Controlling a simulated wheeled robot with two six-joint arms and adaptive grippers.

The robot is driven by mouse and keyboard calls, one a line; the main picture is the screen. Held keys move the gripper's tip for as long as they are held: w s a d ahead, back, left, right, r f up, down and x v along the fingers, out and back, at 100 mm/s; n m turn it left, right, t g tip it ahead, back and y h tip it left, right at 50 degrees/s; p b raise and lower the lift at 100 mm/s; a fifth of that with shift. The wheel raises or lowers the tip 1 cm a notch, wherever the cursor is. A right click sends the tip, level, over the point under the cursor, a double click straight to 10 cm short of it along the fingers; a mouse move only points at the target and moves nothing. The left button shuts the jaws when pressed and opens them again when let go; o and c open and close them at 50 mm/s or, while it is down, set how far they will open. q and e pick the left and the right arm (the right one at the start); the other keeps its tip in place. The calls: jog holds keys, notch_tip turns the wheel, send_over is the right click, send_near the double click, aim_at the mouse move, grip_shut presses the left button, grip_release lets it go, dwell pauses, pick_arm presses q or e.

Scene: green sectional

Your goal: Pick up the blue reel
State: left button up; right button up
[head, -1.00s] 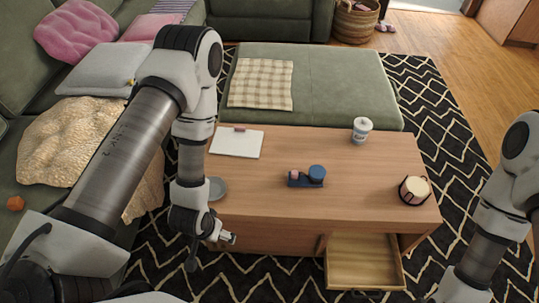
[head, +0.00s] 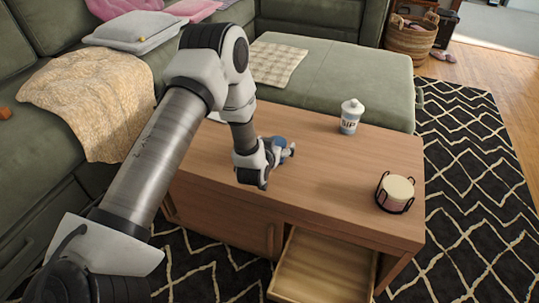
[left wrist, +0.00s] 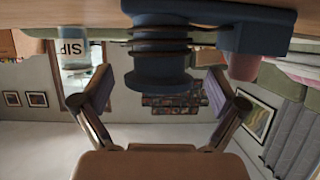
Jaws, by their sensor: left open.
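The blue reel (left wrist: 158,58) shows large in the left wrist view, which looks upside down. It is on a blue base (left wrist: 265,28) beside a pink piece (left wrist: 242,64). In the head view only part of the reel (head: 279,142) shows behind my left gripper (head: 286,155) on the wooden table (head: 330,175). My left gripper (left wrist: 156,92) is open. Its two fingers are spread to either side of the reel, and I see a gap on each side. My right gripper is out of view.
A white SIP cup (head: 350,118) stands at the table's back. A black holder with round coasters (head: 396,192) stands near the right edge. An open drawer (head: 325,268) juts out at the front. A green sofa (head: 350,85) lies behind.

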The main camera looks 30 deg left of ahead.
pick_arm(q)
jog(key=shift+w+f, duration=0.1)
jog(key=shift+w, duration=0.3)
jog(key=shift+s, duration=0.1)
jog(key=c, duration=1.3)
